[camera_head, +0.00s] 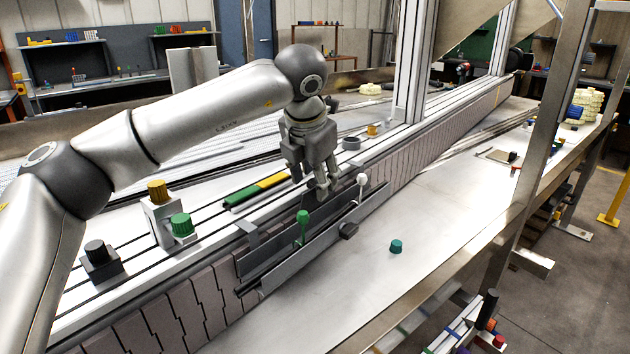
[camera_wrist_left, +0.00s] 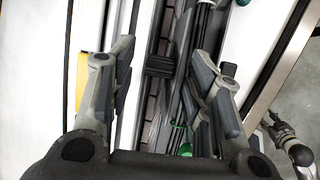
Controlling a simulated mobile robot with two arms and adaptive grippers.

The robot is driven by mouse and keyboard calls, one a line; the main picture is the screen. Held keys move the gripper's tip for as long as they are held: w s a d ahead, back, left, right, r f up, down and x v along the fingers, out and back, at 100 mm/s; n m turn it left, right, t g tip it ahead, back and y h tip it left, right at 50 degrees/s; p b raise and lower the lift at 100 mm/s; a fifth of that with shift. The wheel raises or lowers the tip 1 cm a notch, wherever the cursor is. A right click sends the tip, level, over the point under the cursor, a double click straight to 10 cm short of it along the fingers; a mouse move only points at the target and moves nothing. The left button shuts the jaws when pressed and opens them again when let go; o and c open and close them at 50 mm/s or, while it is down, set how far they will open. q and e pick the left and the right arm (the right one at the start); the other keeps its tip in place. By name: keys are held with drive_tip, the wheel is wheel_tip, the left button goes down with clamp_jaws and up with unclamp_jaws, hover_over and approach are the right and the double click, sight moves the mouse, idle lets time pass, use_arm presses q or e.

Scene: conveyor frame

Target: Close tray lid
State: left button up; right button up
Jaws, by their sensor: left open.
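A long, narrow grey metal tray (camera_head: 318,241) hangs along the side of the conveyor frame. A dark upright panel (camera_head: 268,256) stands along its back; I cannot tell whether this is the lid. A green-headed stick (camera_head: 303,226) and a white-headed stick (camera_head: 361,184) stand up from the tray, and a dark knob (camera_head: 348,231) sits on its front edge. My left gripper (camera_head: 323,192) is above the tray's back edge, between the two sticks. In the left wrist view its fingers (camera_wrist_left: 163,68) are wide apart, with a dark block (camera_wrist_left: 160,66) seen below between them.
On the frame left of the tray stand yellow (camera_head: 157,191), green (camera_head: 182,225) and black (camera_head: 95,253) knobs. A green and yellow bar (camera_head: 257,190) lies behind the tray. A metal post (camera_head: 540,130) rises at right.

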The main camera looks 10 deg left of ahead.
use_arm(q)
drive_tip(key=shift+w+f, duration=0.3)
drive_tip(key=shift+f, duration=0.2)
drive_tip(key=c, duration=1)
